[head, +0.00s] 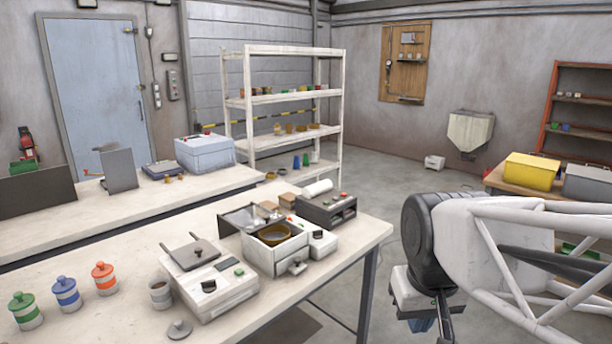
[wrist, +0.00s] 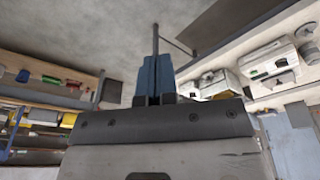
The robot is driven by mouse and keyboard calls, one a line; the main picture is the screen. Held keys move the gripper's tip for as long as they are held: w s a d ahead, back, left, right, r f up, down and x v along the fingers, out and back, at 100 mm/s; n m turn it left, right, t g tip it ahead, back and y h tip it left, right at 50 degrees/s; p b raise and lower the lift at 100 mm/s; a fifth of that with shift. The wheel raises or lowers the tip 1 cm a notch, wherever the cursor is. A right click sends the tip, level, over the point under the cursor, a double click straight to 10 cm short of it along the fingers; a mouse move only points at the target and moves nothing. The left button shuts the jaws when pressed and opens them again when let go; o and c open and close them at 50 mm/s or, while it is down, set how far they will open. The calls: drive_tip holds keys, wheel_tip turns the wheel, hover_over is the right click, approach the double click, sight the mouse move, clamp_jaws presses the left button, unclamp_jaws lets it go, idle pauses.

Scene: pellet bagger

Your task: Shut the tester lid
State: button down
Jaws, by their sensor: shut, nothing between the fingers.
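On the near bench, a white tester-like box (head: 283,250) holds a round gold-brown pan (head: 273,235). A dark flat lid (head: 240,218) stands open at its back left. A second white device (head: 218,290) to the front left has a grey plate with a knob (head: 195,254) over its top. I cannot tell for certain which one is the tester. My gripper (head: 422,326) is off the bench's right side, well apart from both devices. Its blue fingers are shut together and empty in the wrist view (wrist: 153,78).
A small dark-faced unit (head: 327,212) stands behind the white box. Green, blue and orange jars (head: 66,292), a cup (head: 160,294) and a loose grey lid (head: 180,329) stand at the bench's front left. Open floor (head: 385,225) lies between bench and arm.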

drive_tip(key=s+d+f+m, duration=0.1)
drive_tip(key=s+f, duration=0.2)
drive_tip(key=s, duration=0.2)
drive_tip(key=shift+s+d+f, duration=0.15)
drive_tip(key=shift+d+f, duration=0.05)
drive_tip(key=shift+d, duration=0.05)
